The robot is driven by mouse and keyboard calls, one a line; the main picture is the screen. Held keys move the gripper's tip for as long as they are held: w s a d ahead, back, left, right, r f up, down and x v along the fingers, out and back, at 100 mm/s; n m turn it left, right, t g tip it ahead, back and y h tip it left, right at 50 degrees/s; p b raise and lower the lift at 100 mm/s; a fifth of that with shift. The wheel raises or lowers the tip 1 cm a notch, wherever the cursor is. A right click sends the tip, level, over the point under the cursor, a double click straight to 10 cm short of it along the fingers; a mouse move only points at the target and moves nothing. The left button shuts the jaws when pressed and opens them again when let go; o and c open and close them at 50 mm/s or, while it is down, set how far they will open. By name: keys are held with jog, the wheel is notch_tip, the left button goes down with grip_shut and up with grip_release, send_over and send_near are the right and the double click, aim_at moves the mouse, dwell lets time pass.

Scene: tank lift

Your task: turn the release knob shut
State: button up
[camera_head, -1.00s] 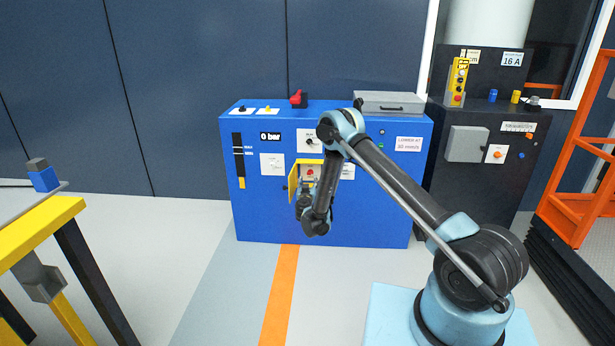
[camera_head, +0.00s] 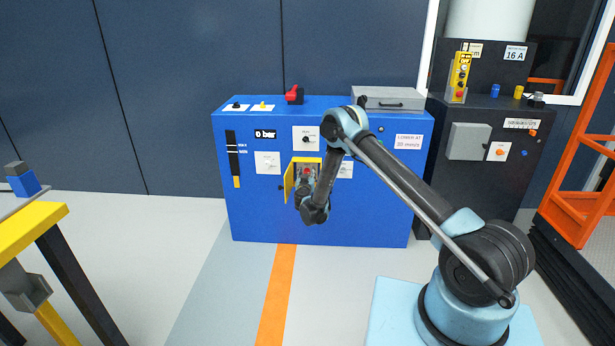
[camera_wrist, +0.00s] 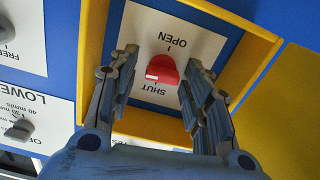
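The red release knob (camera_wrist: 162,70) sits on a white plate between the labels OPEN and SHUT, inside a yellow-framed recess. Its white mark faces the lower left in the wrist view; I cannot tell exactly which setting it points at. The knob also shows small in the head view (camera_head: 307,171), on the front of the blue cabinet (camera_head: 370,215). My gripper (camera_wrist: 161,58) is open, with one finger on each side of the knob and gaps between. I cannot tell how deep the fingertips reach. In the head view my gripper (camera_head: 306,182) is at the recess, partly covering it.
The yellow door (camera_head: 289,184) of the recess stands open on its left. Other knobs lie outside it, including one by the LOWER label (camera_wrist: 20,130). A dark cabinet (camera_head: 480,190) stands at the right, a yellow-edged table (camera_head: 35,235) at the left.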

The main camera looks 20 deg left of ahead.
jog(key=shift+a, duration=0.1)
jog(key=c, duration=0.7)
jog(key=shift+s+n, duration=0.1)
jog(key=shift+n, duration=0.3)
jog(key=n, duration=0.3)
jog(key=shift+n, duration=0.4)
jog(key=n, duration=0.3)
jog(key=shift+a+f+n, duration=0.1)
jog(key=shift+a+n, duration=0.05)
jog(key=shift+n, duration=0.15)
jog(key=n, duration=0.4)
jog(key=shift+s, duration=0.1)
jog(key=shift+a+f+n, duration=0.1)
jog(key=shift+a+n, duration=0.05)
jog(key=shift+n, duration=2.25)
jog(key=o, duration=0.9)
jog(key=shift+f, duration=0.1)
jog(key=shift+o, duration=0.9)
